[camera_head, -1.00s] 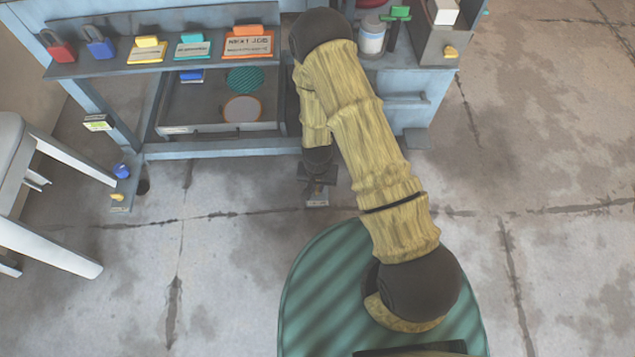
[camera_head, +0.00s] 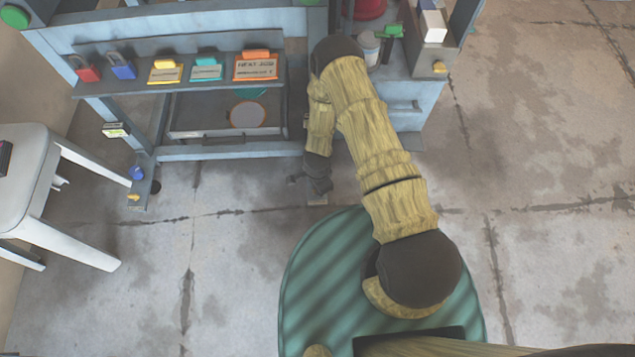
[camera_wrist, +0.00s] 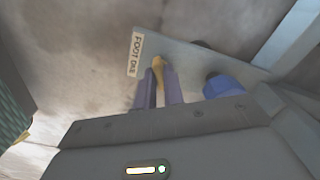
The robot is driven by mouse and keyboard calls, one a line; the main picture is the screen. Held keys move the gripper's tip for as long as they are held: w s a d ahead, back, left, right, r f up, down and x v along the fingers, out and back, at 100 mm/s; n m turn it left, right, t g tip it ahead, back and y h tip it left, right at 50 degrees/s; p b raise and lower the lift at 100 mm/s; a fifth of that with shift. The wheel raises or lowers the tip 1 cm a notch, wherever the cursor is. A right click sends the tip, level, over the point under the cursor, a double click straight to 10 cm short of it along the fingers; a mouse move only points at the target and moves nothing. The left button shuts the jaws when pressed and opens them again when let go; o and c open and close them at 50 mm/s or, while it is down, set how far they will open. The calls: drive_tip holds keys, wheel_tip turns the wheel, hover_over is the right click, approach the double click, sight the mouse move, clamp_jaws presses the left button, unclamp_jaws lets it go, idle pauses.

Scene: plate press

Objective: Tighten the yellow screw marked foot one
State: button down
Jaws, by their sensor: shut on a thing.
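In the wrist view the yellow screw (camera_wrist: 158,66) stands on a grey foot plate (camera_wrist: 185,50), beside a white label reading "FOOT ONE" (camera_wrist: 136,54). My gripper (camera_wrist: 158,88) is shut on the yellow screw, with one purplish finger on each side of it. A blue knob (camera_wrist: 222,85) stands on the same plate, right of the fingers. In the head view my gripper (camera_head: 318,186) is low near the floor at the bench's right-hand foot, and the screw there is hidden behind it.
The blue bench (camera_head: 230,152) stands over the gripper, with its lower rail close by. Another foot at the left has a blue knob (camera_head: 137,173) and a yellow screw (camera_head: 134,197). A white stool (camera_head: 85,225) stands at the left. The concrete floor in front is clear.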

drive_tip(key=m+p, duration=0.1)
drive_tip(key=m, duration=0.1)
drive_tip(key=m+p, duration=0.1)
drive_tip(key=shift+s+d+r+m, duration=0.1)
drive_tip(key=shift+r+m, duration=0.05)
drive_tip(key=shift+m, duration=0.25)
drive_tip(key=shift+m+p, duration=0.85)
drive_tip(key=shift+m, duration=0.25)
drive_tip(key=c, duration=1.5)
unclamp_jaws()
wheel_tip(320, 180, up, 17)
drive_tip(key=p, duration=0.6)
drive_tip(key=shift+p, duration=0.35)
